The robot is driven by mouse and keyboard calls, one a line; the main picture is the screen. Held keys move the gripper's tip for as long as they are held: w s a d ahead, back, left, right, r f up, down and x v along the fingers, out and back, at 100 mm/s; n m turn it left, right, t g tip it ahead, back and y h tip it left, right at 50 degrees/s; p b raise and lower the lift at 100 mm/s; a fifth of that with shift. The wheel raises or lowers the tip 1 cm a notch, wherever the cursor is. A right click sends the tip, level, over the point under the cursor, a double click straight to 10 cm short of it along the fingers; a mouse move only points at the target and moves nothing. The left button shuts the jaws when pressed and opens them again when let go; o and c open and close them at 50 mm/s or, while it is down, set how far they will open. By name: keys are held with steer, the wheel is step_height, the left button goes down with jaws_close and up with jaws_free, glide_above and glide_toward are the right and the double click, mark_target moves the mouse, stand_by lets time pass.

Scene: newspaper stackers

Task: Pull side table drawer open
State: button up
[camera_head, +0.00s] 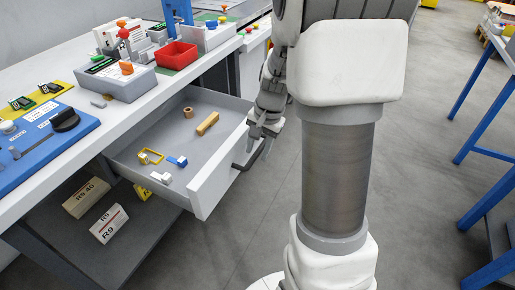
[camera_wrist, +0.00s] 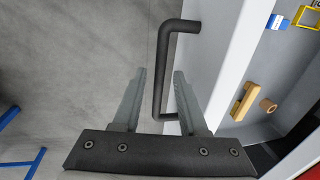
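The side table drawer (camera_head: 205,190) is pulled well out from under the white worktop, and its inside shows. Its dark bar handle (camera_head: 247,160) is on the white front panel, and it also shows in the wrist view (camera_wrist: 163,60). My gripper (camera_head: 259,150) is at the handle, in front of the drawer. In the wrist view, my gripper's two fingers (camera_wrist: 160,75) are apart, with the handle bar running between them. I cannot tell whether either finger touches the bar.
The drawer holds a wooden block (camera_head: 207,123), a small wooden cylinder (camera_head: 188,112), a yellow frame (camera_head: 151,156) and a blue piece (camera_head: 177,161). A red bin (camera_head: 176,55) stands on the worktop. A blue-legged table (camera_head: 480,80) is at right.

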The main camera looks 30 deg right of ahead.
step_height(320, 180, up, 17)
steer(key=s+d+p, duration=0.2)
steer(key=p, duration=0.4)
steer(key=shift+s, duration=0.4)
steer(key=s+a+r+n+t+h, duration=0.1)
steer(key=s+a+r+n+t, duration=0.15)
steer(key=s+a+n, duration=0.35)
steer(key=s+a+r+n+t, duration=0.1)
steer(key=s+a+r+n, duration=0.25)
steer(key=s+a, duration=0.45)
step_height(320, 180, up, 16)
steer(key=n+p, duration=0.1)
steer(key=p, duration=1.6)
steer(key=shift+s+r, duration=0.15)
steer(key=shift+r, duration=0.05)
